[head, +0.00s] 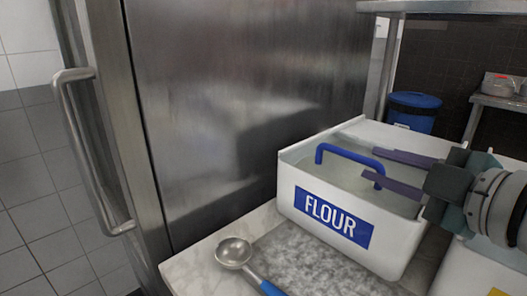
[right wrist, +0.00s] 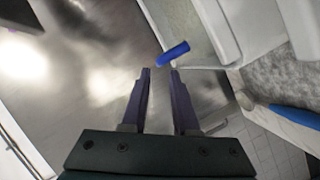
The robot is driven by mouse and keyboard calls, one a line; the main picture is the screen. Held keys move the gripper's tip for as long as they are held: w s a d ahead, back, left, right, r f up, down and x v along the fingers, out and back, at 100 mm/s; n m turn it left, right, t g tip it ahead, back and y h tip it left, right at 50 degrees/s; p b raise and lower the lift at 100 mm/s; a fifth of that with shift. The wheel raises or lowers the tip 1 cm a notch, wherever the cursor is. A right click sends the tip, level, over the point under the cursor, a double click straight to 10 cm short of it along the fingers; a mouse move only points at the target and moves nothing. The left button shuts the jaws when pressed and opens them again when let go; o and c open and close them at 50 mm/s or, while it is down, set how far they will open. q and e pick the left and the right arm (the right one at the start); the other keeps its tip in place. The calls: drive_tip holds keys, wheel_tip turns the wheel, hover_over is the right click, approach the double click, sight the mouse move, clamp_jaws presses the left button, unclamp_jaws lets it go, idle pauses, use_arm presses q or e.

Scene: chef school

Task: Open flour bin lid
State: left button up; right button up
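The flour bin (head: 288,198) is a white box on the counter, with a blue "FLOUR" label on its front. A pale, see-through lid (head: 345,180) lies over its top and looks closed. The lid has a blue arched handle (head: 345,155). My right gripper (head: 370,163) reaches in from the right above the lid, its two fingers apart with nothing held, one finger overlapping the handle's right end in view. In the right wrist view the handle (right wrist: 172,53) lies just beyond the open fingertips (right wrist: 160,72); contact is not clear. My left gripper is not in view.
A metal scoop (head: 234,252) with a blue handle lies on the floury counter (head: 205,255) in front of the bin. A tall steel fridge door (head: 230,90) stands close on the left. Another white bin (head: 465,275) is at right. A blue-lidded container (head: 415,105) stands behind.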

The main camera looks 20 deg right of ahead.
sight(356, 158)
drive_tip(key=shift+x, duration=3.55)
clamp_jaws()
